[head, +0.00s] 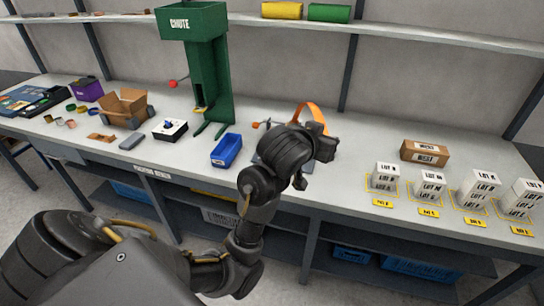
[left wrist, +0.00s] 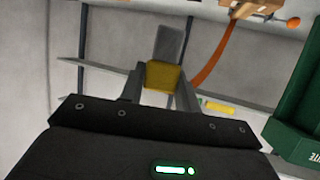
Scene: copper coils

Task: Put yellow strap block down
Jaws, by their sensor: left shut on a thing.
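The yellow strap block (left wrist: 163,76) sits between the two fingers of my left gripper (left wrist: 161,88) in the left wrist view. A grey piece (left wrist: 170,42) shows just beyond it; I cannot tell if they are joined. In the head view my left gripper (head: 325,148) is over the workbench, beside an orange strap arch (head: 313,113). There its fingers and the yellow block are hidden behind the wrist. The arch also shows in the left wrist view (left wrist: 216,60). My right gripper is in neither view.
A green chute (head: 208,75) and a blue bin (head: 226,150) stand left of my gripper. A cardboard box (head: 424,152) and several labelled white blocks (head: 383,177) stand to the right. The bench (head: 365,130) has free room behind them. A shelf (head: 400,36) runs above.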

